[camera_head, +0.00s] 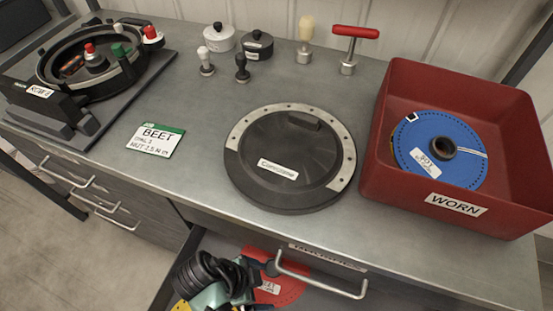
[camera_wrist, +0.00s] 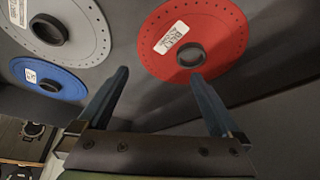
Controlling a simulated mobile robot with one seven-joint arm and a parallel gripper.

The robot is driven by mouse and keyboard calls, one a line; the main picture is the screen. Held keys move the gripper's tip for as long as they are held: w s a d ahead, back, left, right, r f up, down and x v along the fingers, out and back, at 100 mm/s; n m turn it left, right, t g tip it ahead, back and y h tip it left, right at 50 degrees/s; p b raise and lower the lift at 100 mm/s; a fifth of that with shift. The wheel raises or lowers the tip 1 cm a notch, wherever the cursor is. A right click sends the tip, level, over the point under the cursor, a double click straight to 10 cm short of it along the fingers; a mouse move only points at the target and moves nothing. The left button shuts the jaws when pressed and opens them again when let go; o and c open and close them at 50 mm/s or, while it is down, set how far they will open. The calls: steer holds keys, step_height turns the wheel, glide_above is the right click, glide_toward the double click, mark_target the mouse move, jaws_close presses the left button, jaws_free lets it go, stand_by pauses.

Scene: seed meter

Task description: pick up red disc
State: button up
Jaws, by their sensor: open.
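The red disc (camera_wrist: 222,38) lies flat in the open drawer, with a white label and a dark central hub, in the wrist view. In the head view the red disc (camera_head: 272,280) shows only partly, hidden by my arm and the drawer front. My gripper (camera_wrist: 160,85) is open and empty, its two dark fingers apart. In the wrist view the fingertips are below the disc's hub in the picture, the right one close to the disc's lower edge. I cannot tell the height of the fingers above it. In the head view the gripper (camera_head: 217,290) is over the drawer.
In the drawer, a blue disc (camera_wrist: 45,76) and a grey disc (camera_wrist: 75,15) lie left of the red one. The drawer front with its handle (camera_head: 320,281) stands near my arm. On the counter are a round black cover (camera_head: 262,168) and a red bin (camera_head: 395,205) holding another blue disc (camera_head: 415,140).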

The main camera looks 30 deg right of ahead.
mark_target(280, 289)
steer(key=b+x, duration=0.1)
steer(key=x, duration=0.7)
steer(key=shift+w+a, duration=0.1)
steer(key=shift+a, duration=0.05)
steer(key=c, duration=1)
